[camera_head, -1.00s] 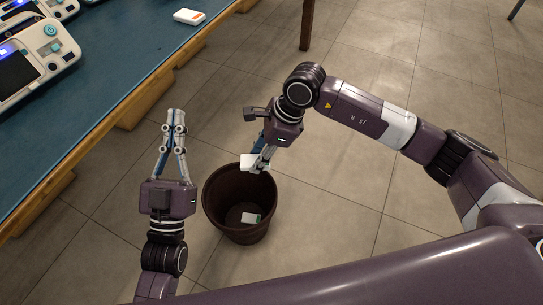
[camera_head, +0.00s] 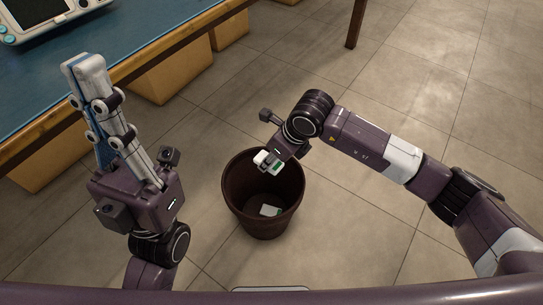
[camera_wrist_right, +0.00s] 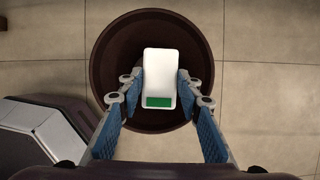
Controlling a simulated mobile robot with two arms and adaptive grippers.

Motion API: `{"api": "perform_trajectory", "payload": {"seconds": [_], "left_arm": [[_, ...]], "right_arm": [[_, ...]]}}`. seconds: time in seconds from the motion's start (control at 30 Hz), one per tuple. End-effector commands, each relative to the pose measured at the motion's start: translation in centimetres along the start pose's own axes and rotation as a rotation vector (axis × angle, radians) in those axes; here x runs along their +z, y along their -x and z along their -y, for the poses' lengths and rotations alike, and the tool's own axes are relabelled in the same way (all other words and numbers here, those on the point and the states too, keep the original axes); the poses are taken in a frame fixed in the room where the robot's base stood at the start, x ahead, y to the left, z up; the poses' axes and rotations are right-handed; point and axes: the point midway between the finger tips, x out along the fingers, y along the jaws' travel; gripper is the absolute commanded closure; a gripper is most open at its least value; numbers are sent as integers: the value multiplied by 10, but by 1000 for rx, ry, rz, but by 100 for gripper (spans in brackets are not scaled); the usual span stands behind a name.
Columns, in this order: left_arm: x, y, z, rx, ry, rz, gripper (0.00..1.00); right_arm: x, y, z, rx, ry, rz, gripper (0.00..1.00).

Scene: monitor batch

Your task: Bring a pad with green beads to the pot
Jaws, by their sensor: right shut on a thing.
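The brown pot (camera_head: 262,228) stands on the floor in front of me, its open top facing up. A white pad with a green end (camera_wrist_right: 160,72) is held by my right gripper (camera_wrist_right: 160,90), which is shut on it. In the head view this held pad (camera_head: 264,159) shows at the pot's far rim; the wrist view shows it over the pot's opening. Another white pad (camera_head: 270,211) lies inside on the pot's bottom. My left gripper (camera_head: 84,66) is empty, its fingers together, left of the pot and near the table edge.
A blue-topped table (camera_head: 145,38) with a wooden edge runs along the upper left. A monitor (camera_head: 38,18) sits on it at the corner. Table drawers or boxes (camera_head: 172,78) show under the edge. The tiled floor right of the pot is clear.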

Motion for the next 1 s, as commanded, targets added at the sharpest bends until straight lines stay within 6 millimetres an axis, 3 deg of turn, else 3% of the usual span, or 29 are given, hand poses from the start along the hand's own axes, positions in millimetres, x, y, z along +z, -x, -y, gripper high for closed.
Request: {"api": "perform_trajectory", "payload": {"seconds": [0.03,0.2,0.63,0.67,0.7,0.83,1.0], "left_arm": [[0,7,0,1,0,-10,100],[3,12,0,6,-2,-19,100],[4,12,0,9,-3,-22,100],[4,12,0,9,-3,-22,100],[4,12,0,9,-3,-22,100],[4,12,0,9,-3,-22,100],[4,12,0,9,-3,-22,100]], "right_arm": [[-4,-10,0,0,0,0,91],[-10,-24,0,0,0,0,91],[-11,-28,0,1,2,0,91],[-11,-28,0,1,2,0,65],[-11,-28,0,1,2,0,61],[-11,-28,0,1,2,0,47],[-12,-28,0,1,2,0,47]]}}
